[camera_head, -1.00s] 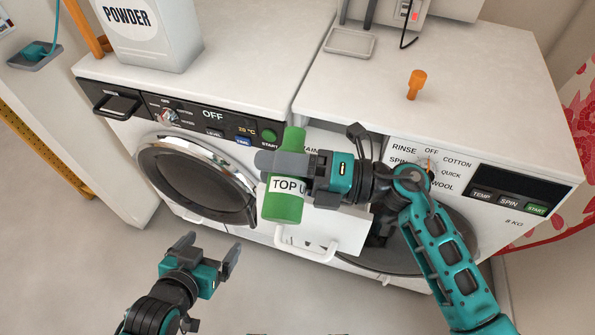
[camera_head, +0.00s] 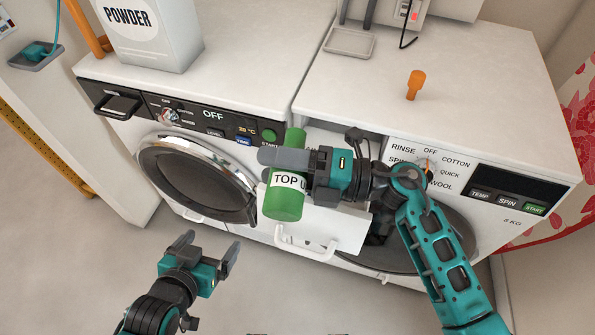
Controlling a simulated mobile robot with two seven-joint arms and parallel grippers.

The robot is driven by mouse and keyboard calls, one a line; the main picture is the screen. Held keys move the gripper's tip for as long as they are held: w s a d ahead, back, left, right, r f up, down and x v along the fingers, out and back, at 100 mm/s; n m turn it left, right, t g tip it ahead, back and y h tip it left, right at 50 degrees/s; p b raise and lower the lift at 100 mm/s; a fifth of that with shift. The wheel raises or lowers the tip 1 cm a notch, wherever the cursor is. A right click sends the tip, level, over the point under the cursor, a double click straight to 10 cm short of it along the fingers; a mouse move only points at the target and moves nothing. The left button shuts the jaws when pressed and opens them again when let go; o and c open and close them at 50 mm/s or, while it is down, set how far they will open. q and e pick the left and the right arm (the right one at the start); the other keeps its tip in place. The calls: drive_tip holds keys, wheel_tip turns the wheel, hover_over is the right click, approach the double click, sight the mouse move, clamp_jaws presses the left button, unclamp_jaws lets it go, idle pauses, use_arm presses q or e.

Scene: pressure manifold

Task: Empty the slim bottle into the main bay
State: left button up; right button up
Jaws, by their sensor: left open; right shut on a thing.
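The slim green bottle (camera_head: 284,205), with a white label reading "TOP U…", is held over the open drawer of the right-hand machine. My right gripper (camera_head: 281,162) is shut on the bottle around its middle, coming from the right. Whether liquid is leaving the bottle cannot be seen. The pulled-out white drawer (camera_head: 340,232) lies below the bottle and gripper, which hide most of its inside. The main bay cannot be made out. My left gripper (camera_head: 208,252) is open and empty, low in front of the left machine, apart from everything.
The left machine (camera_head: 235,75) carries a white powder container (camera_head: 150,35) on top. The right machine's top holds an orange peg (camera_head: 415,85) and a shallow grey tray (camera_head: 349,42). The drawer handle (camera_head: 305,245) sticks out in front. The floor at lower left is clear.

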drive_tip(key=shift+w+f+m+p, duration=0.15)
drive_tip(key=shift+f+m+p, duration=0.05)
drive_tip(key=shift+m+p, duration=0.8)
drive_tip(key=shift+r+m+p, duration=0.25)
drive_tip(key=shift+m+p, duration=0.15)
drive_tip(key=shift+p, duration=0.45)
idle(0.9)
drive_tip(key=shift+w+r+m+p, duration=0.1)
drive_tip(key=shift+r+m+p, duration=0.25)
drive_tip(key=shift+p, duration=0.35)
idle(0.4)
drive_tip(key=shift+w+d+f+m+p, duration=0.1)
drive_tip(key=shift+f+m+p, duration=0.15)
drive_tip(key=shift+m, duration=0.25)
drive_tip(key=shift+w+f+m+p, duration=0.1)
drive_tip(key=shift+f+m+p, duration=0.05)
drive_tip(key=shift+m+p, duration=0.25)
idle(0.7)
